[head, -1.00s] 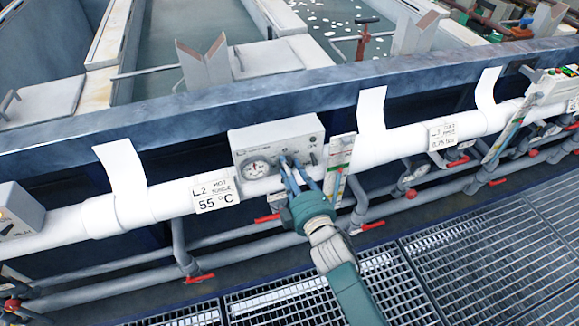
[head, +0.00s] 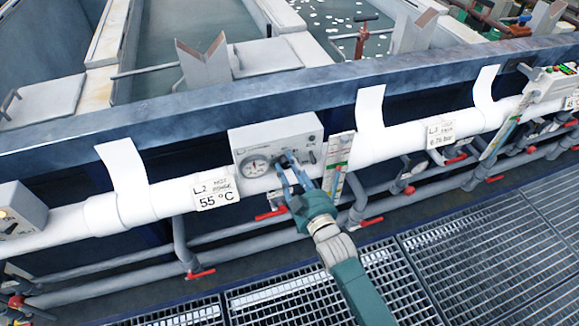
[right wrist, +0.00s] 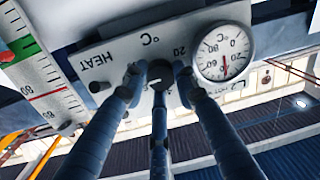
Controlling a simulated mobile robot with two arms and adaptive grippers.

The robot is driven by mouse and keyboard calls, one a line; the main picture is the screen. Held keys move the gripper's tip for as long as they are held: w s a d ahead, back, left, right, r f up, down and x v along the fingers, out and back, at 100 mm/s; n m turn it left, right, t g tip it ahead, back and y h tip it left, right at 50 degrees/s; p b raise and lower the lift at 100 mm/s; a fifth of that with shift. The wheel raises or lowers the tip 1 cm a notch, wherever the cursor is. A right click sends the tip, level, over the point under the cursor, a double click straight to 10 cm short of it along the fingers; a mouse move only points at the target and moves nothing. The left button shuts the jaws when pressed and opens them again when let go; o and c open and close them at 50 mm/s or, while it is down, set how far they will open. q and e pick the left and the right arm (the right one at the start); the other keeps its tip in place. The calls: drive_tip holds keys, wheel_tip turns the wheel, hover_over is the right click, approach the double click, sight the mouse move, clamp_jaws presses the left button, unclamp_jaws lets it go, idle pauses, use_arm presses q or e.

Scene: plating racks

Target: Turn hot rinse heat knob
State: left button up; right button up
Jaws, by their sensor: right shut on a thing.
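The hot rinse control box (head: 276,142) is a pale box on the white pipe, beside the "55 °C" label. Its round dial gauge (head: 256,167) also shows in the right wrist view (right wrist: 223,53), where the box appears upside down. The dark heat knob (right wrist: 160,73) is on the panel between the gauge and the word HEAT. My right gripper (head: 290,165) is at the front of the box, and its blue fingers (right wrist: 158,88) are shut around the knob. The fingers hide part of the knob and its scale. My left gripper is in neither current view.
A level strip with green and red marks (head: 338,165) stands just right of the box. A white pipe (head: 390,143) runs across, with red-handled valves (head: 271,213) below. Metal grating (head: 470,250) covers the floor. Tanks lie behind the blue rail (head: 200,109).

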drive_tip(key=shift+f+m, duration=0.15)
drive_tip(key=shift+m, duration=0.15)
drive_tip(key=o, duration=1.1)
drive_tip(key=shift+o, duration=0.2)
drive_tip(key=shift+s, duration=0.15)
drive_tip(key=v, duration=1.1)
drive_tip(key=shift+s+d, duration=0.2)
drive_tip(key=shift+s, duration=0.15)
